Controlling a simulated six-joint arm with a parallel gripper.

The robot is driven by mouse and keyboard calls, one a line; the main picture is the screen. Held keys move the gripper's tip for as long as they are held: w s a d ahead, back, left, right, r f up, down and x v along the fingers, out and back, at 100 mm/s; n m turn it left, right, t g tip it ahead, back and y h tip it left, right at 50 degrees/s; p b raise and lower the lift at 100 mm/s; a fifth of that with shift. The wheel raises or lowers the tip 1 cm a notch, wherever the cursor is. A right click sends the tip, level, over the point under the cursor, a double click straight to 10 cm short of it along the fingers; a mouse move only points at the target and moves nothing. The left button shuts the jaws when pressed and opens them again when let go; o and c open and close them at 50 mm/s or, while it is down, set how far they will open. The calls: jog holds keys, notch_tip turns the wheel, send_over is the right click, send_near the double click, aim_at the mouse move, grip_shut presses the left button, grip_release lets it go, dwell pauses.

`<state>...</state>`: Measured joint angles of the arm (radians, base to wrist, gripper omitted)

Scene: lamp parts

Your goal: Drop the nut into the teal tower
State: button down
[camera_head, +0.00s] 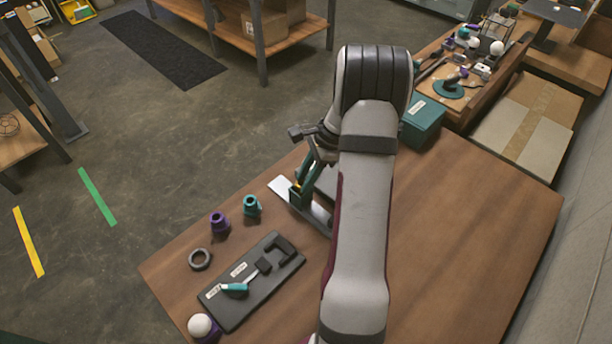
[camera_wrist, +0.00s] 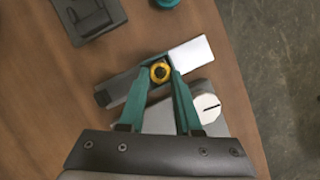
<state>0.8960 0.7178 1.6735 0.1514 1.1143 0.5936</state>
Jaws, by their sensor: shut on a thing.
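My gripper (camera_wrist: 161,74) is shut on a yellow ring-shaped nut (camera_wrist: 159,72) with a dark centre, held between the tips of its teal fingers. In the head view my gripper (camera_head: 297,190) is partly hidden by my arm, and the nut is a tiny yellow spot. The nut is over a narrow dark and silver fixture (camera_wrist: 190,55); whether it touches is unclear. A short teal tower (camera_head: 252,206) stands upright on the table, left of my gripper. Only its edge shows at the top of the wrist view (camera_wrist: 166,3).
A purple tower (camera_head: 219,223) and a grey ring (camera_head: 200,259) are farther left. A dark tray (camera_head: 225,305) holds tools. A white ball on a purple base (camera_head: 200,326) is at the front edge. A teal box (camera_head: 424,118) is at the back. The table's right side is clear.

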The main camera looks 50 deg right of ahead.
jog(key=c, duration=0.5)
grip_release()
jog(key=shift+r, duration=2.55)
jog(key=a+r+n+g, duration=0.1)
jog(key=a+r+n, duration=0.55)
jog(key=a, duration=0.65)
jog(key=s+a+r+n, duration=0.1)
jog(key=s+a+n, duration=0.3)
jog(key=s+a, duration=0.1)
jog(key=s+a+r+n+g+h, duration=0.1)
jog(key=s+a+n, duration=0.3)
jog(key=s+a, duration=0.2)
jog(key=s+a+n+h, duration=0.1)
jog(key=s+a+n, duration=0.3)
jog(key=s, duration=0.3)
jog(key=shift+s+a+r+g, duration=0.15)
jog(key=shift+a+r, duration=0.05)
jog(key=shift+a, duration=0.25)
jog(key=shift+s+a+r+g, duration=0.1)
jog(key=shift+a+r+g, duration=0.1)
jog(key=shift+a, duration=0.2)
